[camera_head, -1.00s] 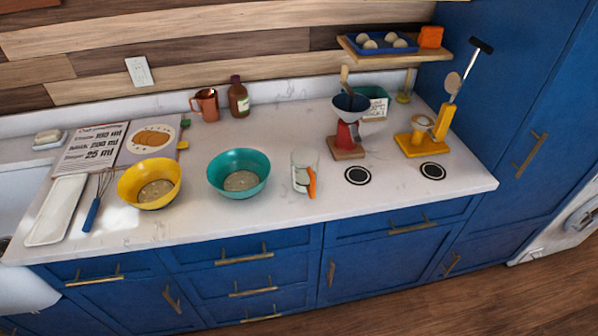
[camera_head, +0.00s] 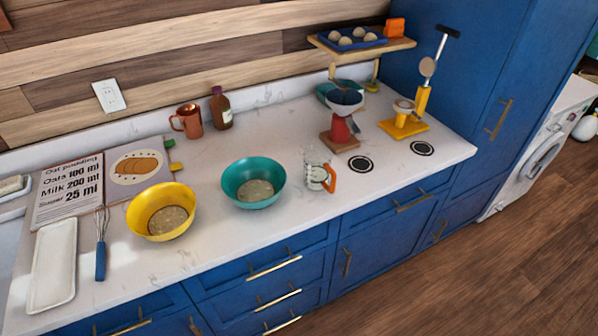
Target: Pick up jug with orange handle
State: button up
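The jug with the orange handle (camera_head: 318,171) is a clear, see-through measuring jug with dark markings. It stands upright on the white counter (camera_head: 225,233), near the front edge and to the right of the teal bowl. Its orange handle (camera_head: 331,178) is on its right side, towards the front. No part of my gripper shows in the view.
A teal bowl (camera_head: 254,183) and a yellow bowl (camera_head: 161,211) stand left of the jug. A red stand (camera_head: 340,131) is behind it to the right. A copper pitcher (camera_head: 187,121) and brown bottle (camera_head: 221,108) stand at the back. Floor (camera_head: 480,255) before the cabinets is clear.

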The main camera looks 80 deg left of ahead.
aim_at(316, 158)
jog(key=u, duration=0.05)
jog(key=k, duration=1.95)
jog(key=u, duration=1.15)
jog(key=i, duration=1)
jog(key=z, duration=0.05)
